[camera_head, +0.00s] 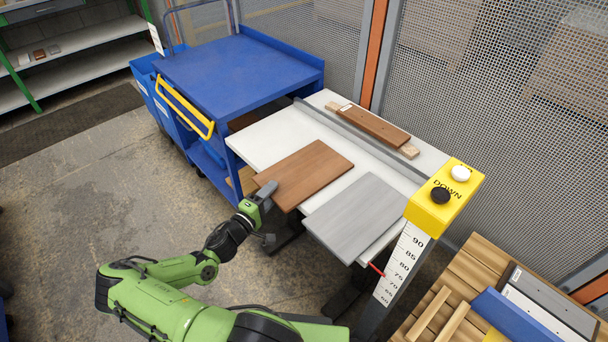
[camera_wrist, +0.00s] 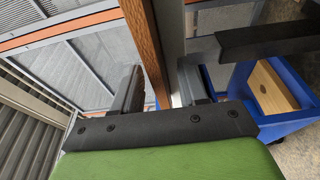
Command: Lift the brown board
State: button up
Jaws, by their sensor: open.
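The brown board (camera_head: 304,174) lies flat on the white table (camera_head: 262,145), its front-left end jutting past the table's edge. My gripper (camera_head: 266,192) is at that left end, close to the corner. In the wrist view the board (camera_wrist: 146,42) shows nearly edge-on as a brown strip between the two fingers of my gripper (camera_wrist: 158,92). The fingers stand apart, one on each side of the strip, with a gap on the left side. Whether either finger touches the board cannot be told.
A grey board (camera_head: 355,217) lies right of the brown one. A grey rail (camera_head: 362,142) and another brown piece (camera_head: 375,127) are behind. A blue cart (camera_head: 235,68) stands at the left. A yellow button box (camera_head: 446,192) on a post stands at the right, near a wooden pallet (camera_head: 470,262).

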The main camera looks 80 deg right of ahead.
grip_shut()
jog(key=shift+r, duration=0.1)
dwell(0.3)
